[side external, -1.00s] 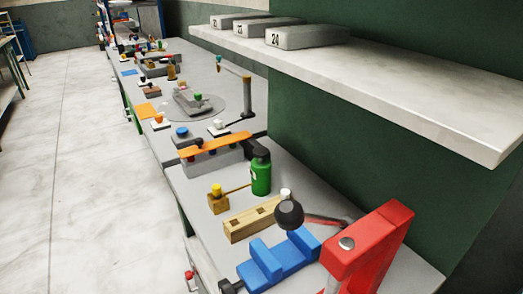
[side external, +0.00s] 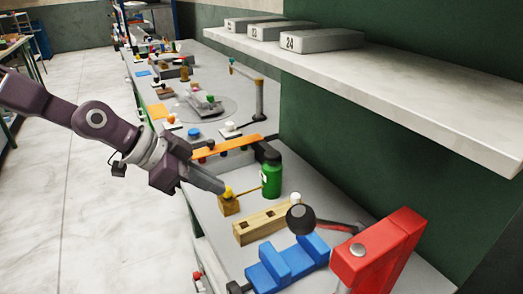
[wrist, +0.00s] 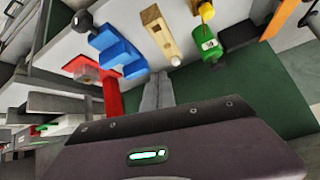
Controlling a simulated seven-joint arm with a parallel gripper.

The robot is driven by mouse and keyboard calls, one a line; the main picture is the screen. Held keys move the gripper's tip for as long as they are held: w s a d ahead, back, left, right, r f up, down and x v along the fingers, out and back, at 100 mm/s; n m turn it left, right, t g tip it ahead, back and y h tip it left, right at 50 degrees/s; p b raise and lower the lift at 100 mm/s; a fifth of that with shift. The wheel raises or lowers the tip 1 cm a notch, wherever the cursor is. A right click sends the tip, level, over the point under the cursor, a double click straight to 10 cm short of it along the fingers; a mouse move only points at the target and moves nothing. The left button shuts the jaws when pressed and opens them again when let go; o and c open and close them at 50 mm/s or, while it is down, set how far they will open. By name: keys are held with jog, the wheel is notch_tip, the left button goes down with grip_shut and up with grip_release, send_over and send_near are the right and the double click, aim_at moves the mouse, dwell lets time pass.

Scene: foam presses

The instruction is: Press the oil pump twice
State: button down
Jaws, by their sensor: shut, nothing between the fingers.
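The green bottle (side external: 271,180) stands upright on the bench, with a dark part at its top. A thin brass-coloured rod (side external: 248,190) links it to a small brass block (side external: 229,206) with a yellow knob (side external: 228,191). I cannot tell for sure which part is the oil pump's press point. My gripper (side external: 220,188) is shut and empty, its tips just left of the yellow knob in the side view; contact cannot be told. In the wrist view my gripper (wrist: 159,76) points past the green bottle (wrist: 207,46) and the yellow knob (wrist: 206,10), both to its right.
A wooden block with square holes (side external: 262,224), a blue block (side external: 286,265), a black ball on a lever (side external: 300,218) and a red press (side external: 380,250) stand nearer the camera. An orange bar (side external: 226,146) lies behind. A white shelf (side external: 400,85) overhangs the bench's right side.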

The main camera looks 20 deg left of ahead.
jog(key=w+a+r+n+t+h, duration=0.2)
jog(key=w+t, duration=0.3)
jog(key=w, duration=0.9)
jog(key=shift+w+n+t+h, duration=0.3)
jog(key=shift+n+h, duration=0.3)
jog(key=shift+h, duration=0.3)
send_over(272, 155)
jog(key=s+a, duration=0.1)
jog(key=a, duration=0.1)
notch_tip(272, 155, down, 2)
jog(key=f, duration=0.1)
notch_tip(272, 155, down, 2)
jog(key=shift+s+f, duration=0.1)
jog(key=shift+f, duration=0.65)
